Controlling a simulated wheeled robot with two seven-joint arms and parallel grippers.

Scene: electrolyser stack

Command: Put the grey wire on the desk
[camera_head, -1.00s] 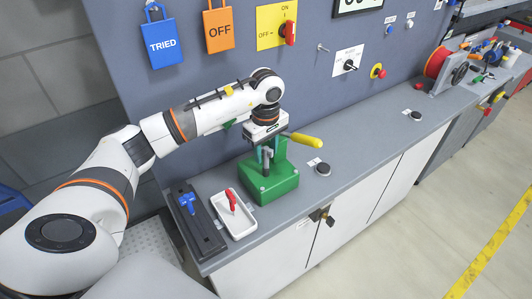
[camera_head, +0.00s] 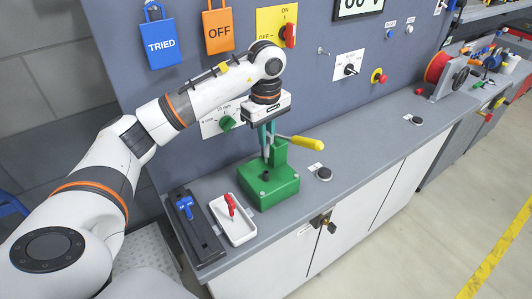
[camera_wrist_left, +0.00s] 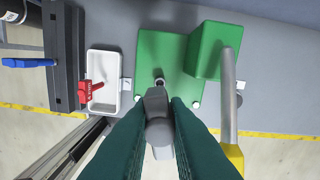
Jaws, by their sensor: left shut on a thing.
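My left gripper (camera_head: 266,150) is shut on a grey rod-like piece, which I take for the grey wire (camera_wrist_left: 158,122). The piece points down between the teal fingers, above the base of the green press (camera_head: 270,190). In the left wrist view, its lower end appears near a dark round hole in the green base (camera_wrist_left: 150,50); the gap between them is hard to judge. The desk (camera_head: 350,172) is the long grey worktop under the press. My right gripper is not in view.
The press's yellow-handled lever (camera_head: 308,143) sticks out right of the gripper. A white tray (camera_head: 239,240) with a red item and a black holder (camera_head: 205,245) with a blue item stand left. A dark round button (camera_head: 323,174) is right; free worktop lies beyond it.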

